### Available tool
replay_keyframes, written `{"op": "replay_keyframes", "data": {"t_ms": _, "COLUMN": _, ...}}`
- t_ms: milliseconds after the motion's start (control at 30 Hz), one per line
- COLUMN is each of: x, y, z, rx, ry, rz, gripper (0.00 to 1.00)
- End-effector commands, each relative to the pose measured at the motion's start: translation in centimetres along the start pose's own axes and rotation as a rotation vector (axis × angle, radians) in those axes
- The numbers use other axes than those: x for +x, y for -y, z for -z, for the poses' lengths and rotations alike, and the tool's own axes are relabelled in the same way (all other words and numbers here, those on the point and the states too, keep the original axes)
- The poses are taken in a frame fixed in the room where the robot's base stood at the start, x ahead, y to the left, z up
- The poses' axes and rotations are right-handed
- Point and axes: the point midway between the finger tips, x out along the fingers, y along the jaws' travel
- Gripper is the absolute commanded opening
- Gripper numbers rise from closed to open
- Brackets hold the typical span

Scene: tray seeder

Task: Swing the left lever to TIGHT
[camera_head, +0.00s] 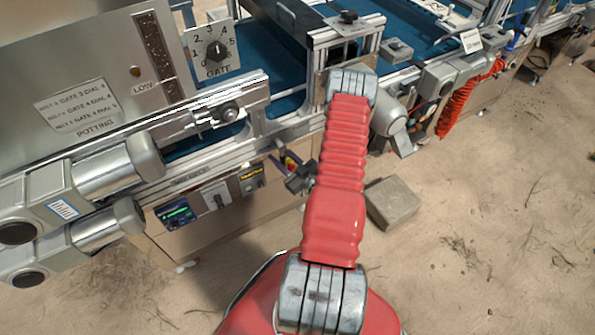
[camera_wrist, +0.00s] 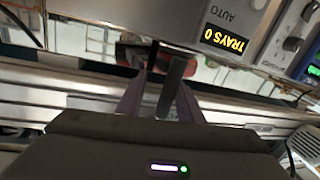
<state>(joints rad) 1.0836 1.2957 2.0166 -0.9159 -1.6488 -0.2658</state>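My gripper (camera_wrist: 165,82) points at the machine's front rail in the wrist view. Its two purplish fingers reach forward, and a dark grey rod (camera_wrist: 172,85) shows between them; I cannot tell if they grip it. In the head view my gripper (camera_head: 280,163) is small and partly hidden by my red arm, close to the control panel under the rail. No lever or TIGHT mark is clearly legible in either view.
A panel with a green-lit screen (camera_head: 175,213) and a yellow display (camera_head: 250,174) is below the rail. A GATE dial (camera_head: 217,50) sits above. Two motor cylinders (camera_head: 105,172) stick out at left. A grey block (camera_head: 391,203) lies on the sandy floor.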

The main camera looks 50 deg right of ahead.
Motion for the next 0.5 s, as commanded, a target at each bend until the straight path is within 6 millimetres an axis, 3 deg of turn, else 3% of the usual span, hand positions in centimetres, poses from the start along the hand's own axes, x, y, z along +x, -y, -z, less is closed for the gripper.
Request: {"op": "replay_keyframes", "data": {"t_ms": 500, "x": -6.9, "y": -0.1, "z": -0.1, "rx": 0.003, "ry": 0.001, "rz": -0.005, "gripper": 0.33}}
